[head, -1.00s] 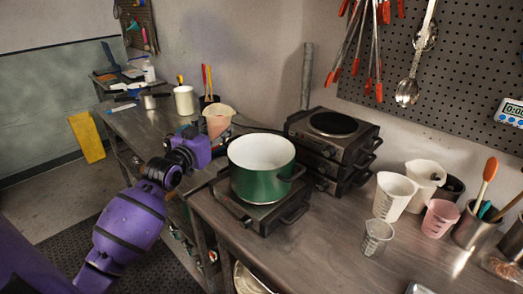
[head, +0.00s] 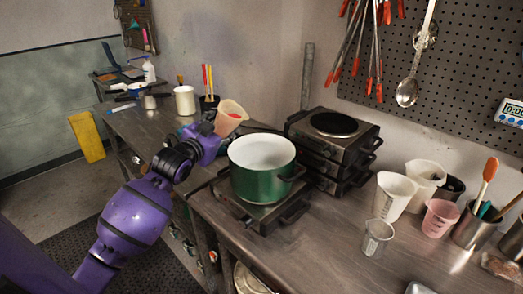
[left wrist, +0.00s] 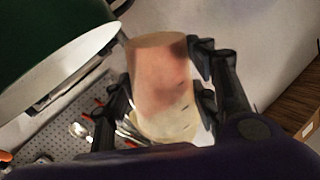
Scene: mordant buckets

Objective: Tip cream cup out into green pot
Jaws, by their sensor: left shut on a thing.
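The cream cup (head: 225,122), translucent with pinkish contents, is held up behind and left of the green pot in the head view. It leans right, toward the pot, with its rim above the pot's rim level. My left gripper (head: 213,132) is shut on it; the left wrist view shows dark fingers on both sides of the cup (left wrist: 160,85). The green pot (head: 258,185), with a white inside, stands upright on a burner. It also shows in the left wrist view (left wrist: 45,45). I see no stream from the cup. My right gripper is not in view.
The pot's burner (head: 262,217) sits on the bench, with stacked burners (head: 333,145) behind it. Several cups and a metal tool holder (head: 473,228) stand at the right. A white canister (head: 185,100) is at the far left. The front right bench (head: 335,255) is mostly clear.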

